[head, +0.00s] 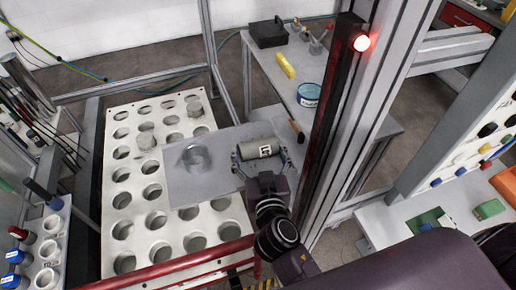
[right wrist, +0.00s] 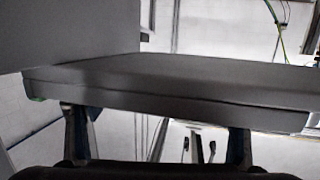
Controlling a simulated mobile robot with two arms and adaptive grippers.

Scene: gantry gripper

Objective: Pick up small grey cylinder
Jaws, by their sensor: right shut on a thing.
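A small grey cylinder (head: 258,149) with a black-and-white mark on its side lies lengthwise across my right gripper (head: 261,159) in the head view. The gripper's fingers are at the cylinder's two ends, and the gripper is shut on it. In the right wrist view the two fingers (right wrist: 160,135) stand apart below a wide grey surface; I cannot tell whether that surface is the cylinder or the plate. The cylinder shows over the right part of a flat grey plate (head: 185,185); any gap between them is unclear. My left gripper is not in view.
A red rail (head: 200,262) runs along the rack's front. A dark upright post (head: 335,110) with a lit red lamp stands close right. A grey table (head: 275,72) is behind.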

